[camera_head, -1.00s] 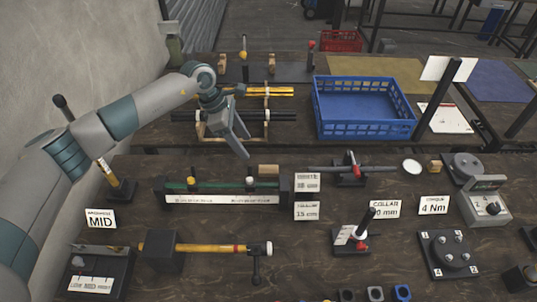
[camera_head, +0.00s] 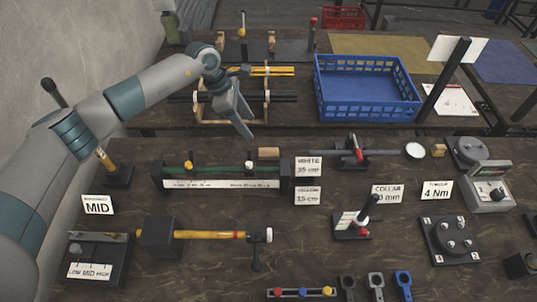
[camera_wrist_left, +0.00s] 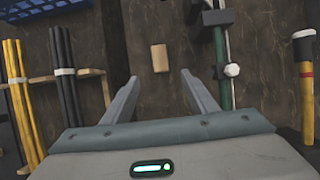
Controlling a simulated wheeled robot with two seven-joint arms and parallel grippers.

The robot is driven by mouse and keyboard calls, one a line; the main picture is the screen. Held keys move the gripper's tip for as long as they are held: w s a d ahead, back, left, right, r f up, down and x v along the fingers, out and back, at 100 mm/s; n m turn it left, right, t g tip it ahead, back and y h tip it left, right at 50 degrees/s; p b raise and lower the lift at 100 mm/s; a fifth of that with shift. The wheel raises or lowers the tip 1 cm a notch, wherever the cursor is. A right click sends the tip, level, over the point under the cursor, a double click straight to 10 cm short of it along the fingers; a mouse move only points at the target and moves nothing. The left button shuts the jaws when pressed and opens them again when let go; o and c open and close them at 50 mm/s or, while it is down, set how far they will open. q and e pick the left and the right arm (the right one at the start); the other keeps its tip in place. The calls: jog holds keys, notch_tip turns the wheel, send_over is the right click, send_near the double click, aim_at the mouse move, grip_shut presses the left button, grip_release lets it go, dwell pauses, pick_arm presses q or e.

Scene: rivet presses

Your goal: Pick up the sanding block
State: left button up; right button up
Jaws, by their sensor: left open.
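The sanding block appears to be the small tan wooden block (camera_head: 268,153) lying on the near bench, behind the white label cards. It also shows in the left wrist view (camera_wrist_left: 160,58), centred just beyond the fingertips. My left gripper (camera_head: 249,127) is open and empty, above the bench and a little to the left of and behind the block in the head view. In the left wrist view its two fingers (camera_wrist_left: 158,79) point toward the block, with a gap between them and no contact. My right gripper is not in view.
A rack of yellow and black rods (camera_head: 265,107) and a blue crate (camera_head: 365,113) are behind. A press-like tool (camera_head: 352,152) stands to the right. Little room is free around the block.

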pick_arm(q)
jog(key=b, duration=0.3)
send_over(268, 152)
jog(key=a, duration=0.3)
notch_tip(268, 152, down, 9)
jog(key=shift+d+r, duration=0.1)
jog(key=shift+r, duration=0.05)
jog(key=shift+b+x, duration=0.5)
jog(key=shift+x, duration=2.15)
jog(key=shift+w+r, duration=0.1)
jog(key=c, duration=1.1)
